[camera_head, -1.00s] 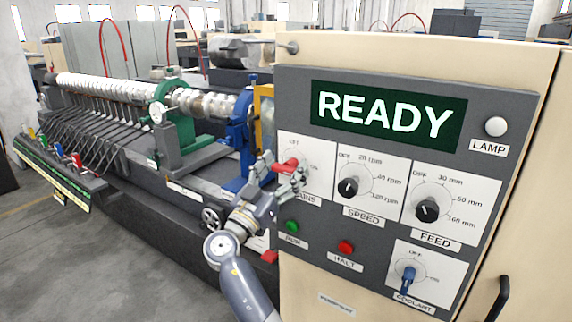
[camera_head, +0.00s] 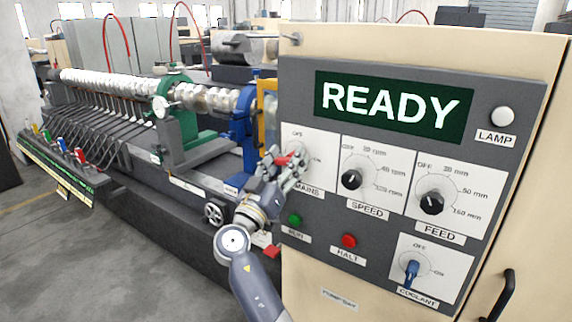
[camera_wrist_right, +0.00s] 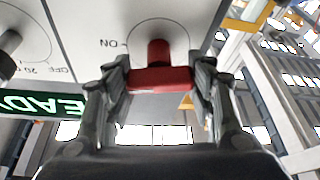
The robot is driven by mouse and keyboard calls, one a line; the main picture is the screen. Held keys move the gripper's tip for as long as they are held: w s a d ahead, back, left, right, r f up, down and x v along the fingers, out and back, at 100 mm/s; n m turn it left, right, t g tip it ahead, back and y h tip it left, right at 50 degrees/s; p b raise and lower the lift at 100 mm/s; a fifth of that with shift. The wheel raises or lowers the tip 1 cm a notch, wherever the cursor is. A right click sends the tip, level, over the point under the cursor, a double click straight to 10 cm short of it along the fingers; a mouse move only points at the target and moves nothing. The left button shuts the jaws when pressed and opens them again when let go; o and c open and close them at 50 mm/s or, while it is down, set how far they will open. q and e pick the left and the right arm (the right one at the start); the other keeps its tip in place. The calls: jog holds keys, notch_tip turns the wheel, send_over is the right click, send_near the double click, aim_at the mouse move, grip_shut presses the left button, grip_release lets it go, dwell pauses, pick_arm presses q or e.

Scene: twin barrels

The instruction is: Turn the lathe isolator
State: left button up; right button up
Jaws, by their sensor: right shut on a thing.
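The lathe isolator is a red handle (camera_head: 285,160) on the white MAINS plate (camera_head: 316,178) at the left of the grey control panel. In the right wrist view the red handle (camera_wrist_right: 160,78) is a crossbar on a short stem, lying across the picture, with the ON mark to its left. My right gripper (camera_head: 290,172) is at the plate, and its fingers (camera_wrist_right: 163,82) are shut on the two ends of the crossbar. The gripper partly hides the handle and plate in the head view. My left gripper is not in view.
The panel has a READY display (camera_head: 392,104), a speed knob (camera_head: 351,180), a feed knob (camera_head: 431,202), a blue coolant switch (camera_head: 411,271), a green RUN button (camera_head: 295,219) and a red HALT button (camera_head: 348,240). The lathe bed with a long shaft (camera_head: 120,86) stretches left.

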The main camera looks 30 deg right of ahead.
jog(key=n, duration=0.2)
jog(key=shift+r+n+t+y, duration=0.1)
jog(key=shift+n+t+y, duration=0.2)
jog(key=shift+t+y, duration=0.1)
jog(key=n, duration=0.2)
jog(key=n+t+y+p, duration=0.1)
jog(key=shift+r+n+y, duration=0.15)
jog(key=shift+n+y, duration=0.15)
jog(key=shift+n, duration=0.1)
jog(key=n+y+p, duration=0.1)
jog(key=n+p, duration=0.3)
jog(key=n+t+y+p, duration=0.1)
jog(key=n+y+p, duration=0.1)
jog(key=n+p, duration=0.2)
jog(key=shift+w+r+n+p, duration=0.15)
jog(key=shift+n+p, duration=0.15)
jog(key=shift+p, duration=0.4)
jog(key=shift+n+y+p, duration=0.6)
jog(key=shift+n+p, duration=0.1)
jog(key=shift+f+n+g+p, duration=0.35)
jog(key=shift+n+p, duration=0.2)
jog(key=shift+n, duration=0.45)
jog(key=o, duration=1.1)
jog(key=shift+f, duration=0.1)
jog(key=shift+d+f, duration=0.1)
